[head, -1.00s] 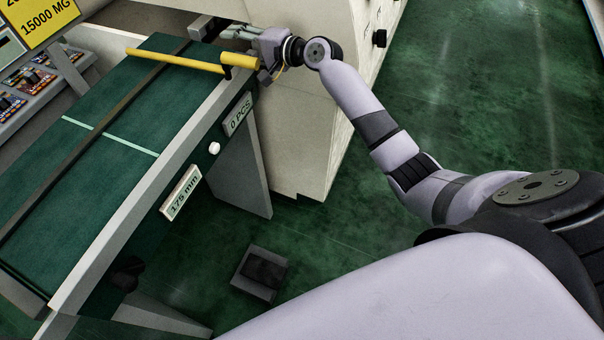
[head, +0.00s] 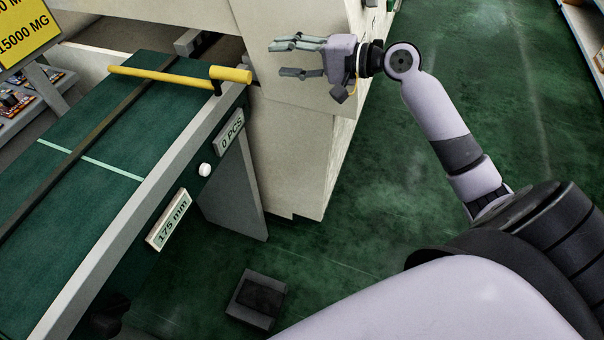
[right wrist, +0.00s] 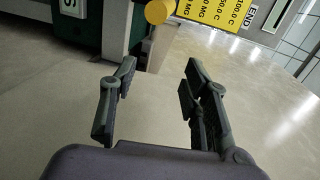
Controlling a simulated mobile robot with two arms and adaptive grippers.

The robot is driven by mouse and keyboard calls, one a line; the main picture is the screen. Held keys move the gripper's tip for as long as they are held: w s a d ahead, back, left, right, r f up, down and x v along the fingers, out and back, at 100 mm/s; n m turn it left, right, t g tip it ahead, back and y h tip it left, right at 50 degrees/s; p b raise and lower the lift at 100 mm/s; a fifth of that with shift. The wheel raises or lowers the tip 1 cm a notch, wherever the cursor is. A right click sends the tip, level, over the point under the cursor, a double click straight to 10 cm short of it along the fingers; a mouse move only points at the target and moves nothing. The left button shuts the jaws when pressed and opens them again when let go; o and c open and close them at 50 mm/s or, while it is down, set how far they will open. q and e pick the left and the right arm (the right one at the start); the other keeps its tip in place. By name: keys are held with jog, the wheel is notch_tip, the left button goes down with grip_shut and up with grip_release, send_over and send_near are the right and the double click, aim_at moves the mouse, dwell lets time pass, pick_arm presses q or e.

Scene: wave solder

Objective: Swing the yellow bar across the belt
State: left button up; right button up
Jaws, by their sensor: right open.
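The yellow bar (head: 160,76) lies across the green belt (head: 95,190) near its far end in the head view. Its thicker yellow handle (head: 230,75) sits at the belt's right rail on a dark pivot. My right gripper (head: 278,59) is open and empty, to the right of the handle and apart from it, in front of the cream machine. In the right wrist view the open fingers (right wrist: 155,100) frame the cream surface, and the handle's round yellow end (right wrist: 158,12) shows beyond them at the top. My left gripper is not in view.
The cream machine cabinet (head: 290,150) stands at the belt's far right end. The rail carries a "175 mm" label (head: 168,220), a "0 PCS" label (head: 229,132) and a white knob (head: 205,170). A dark pedal box (head: 257,298) sits on the floor. Green floor at right is open.

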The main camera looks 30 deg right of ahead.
jog(key=s+a+f+n+g+h, duration=0.3)
jog(key=s+f, duration=0.6)
jog(key=f, duration=0.5)
jog(key=s+a+f+n+g+h, duration=0.3)
jog(key=s+a+f+n, duration=0.2)
jog(key=s+f, duration=0.4)
notch_tip(320, 180, down, 5)
jog(key=shift+s+a+f+n+g, duration=0.15)
jog(key=shift+n+g, duration=0.15)
jog(key=shift+n, duration=0.2)
jog(key=s+d+f+g+h, duration=0.1)
jog(key=s+d+f, duration=0.15)
jog(key=f, duration=0.95)
jog(key=s+d+f+g+h, duration=0.1)
jog(key=s+d+f+h, duration=0.15)
jog(key=f, duration=0.95)
jog(key=s+a+f+n+g, duration=0.1)
jog(key=s+f+n, duration=0.1)
jog(key=s+f, duration=0.7)
jog(key=s+a+f+n+g, duration=0.1)
jog(key=s+f+n, duration=0.1)
jog(key=s+f, duration=0.7)
jog(key=s, duration=0.7)
jog(key=shift+s+a+f+g, duration=0.2)
jog(key=shift+a+g, duration=0.1)
jog(key=shift+g, duration=0.1)
